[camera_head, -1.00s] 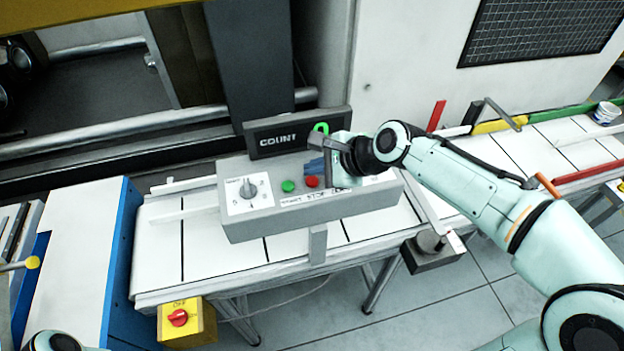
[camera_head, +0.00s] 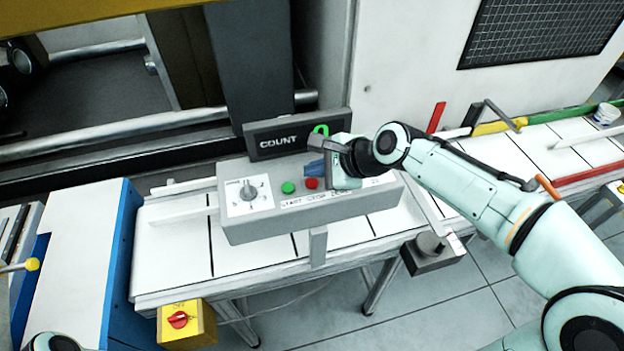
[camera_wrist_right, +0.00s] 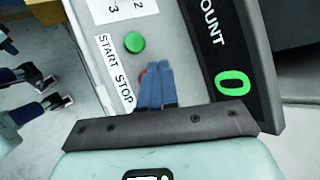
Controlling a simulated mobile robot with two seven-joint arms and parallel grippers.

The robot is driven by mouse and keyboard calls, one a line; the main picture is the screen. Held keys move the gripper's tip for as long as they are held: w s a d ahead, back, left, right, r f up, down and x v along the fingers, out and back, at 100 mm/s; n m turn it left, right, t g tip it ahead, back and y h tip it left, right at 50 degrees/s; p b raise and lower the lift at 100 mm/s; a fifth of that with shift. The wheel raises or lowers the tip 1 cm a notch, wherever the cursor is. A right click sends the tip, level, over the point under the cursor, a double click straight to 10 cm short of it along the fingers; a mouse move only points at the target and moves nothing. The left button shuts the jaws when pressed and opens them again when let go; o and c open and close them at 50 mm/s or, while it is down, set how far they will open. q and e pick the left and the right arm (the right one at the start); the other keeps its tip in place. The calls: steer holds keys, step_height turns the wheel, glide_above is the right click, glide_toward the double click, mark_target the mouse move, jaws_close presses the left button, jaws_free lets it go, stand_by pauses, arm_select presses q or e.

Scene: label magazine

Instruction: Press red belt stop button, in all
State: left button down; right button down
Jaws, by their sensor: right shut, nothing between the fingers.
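The red stop button (camera_head: 311,183) sits on the grey control box (camera_head: 300,226), just right of the green start button (camera_head: 288,187). My right gripper (camera_head: 314,168) is shut and empty, with its blue fingers over the box right behind the red button. The green button also shows in the wrist view (camera_wrist_right: 134,42).
A rotary dial (camera_head: 248,190) is at the left of the box. The COUNT display (camera_head: 285,139) stands close behind and shows a green 0. The white slatted conveyor belt (camera_head: 170,255) runs beneath. A yellow switch box (camera_head: 187,322) hangs in front.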

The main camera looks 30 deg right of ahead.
stand_by(0.8)
arm_select(q)
steer(key=shift+s+f, duration=0.3)
steer(key=shift+f, duration=0.05)
arm_select(e)
steer(key=shift+f, duration=0.45)
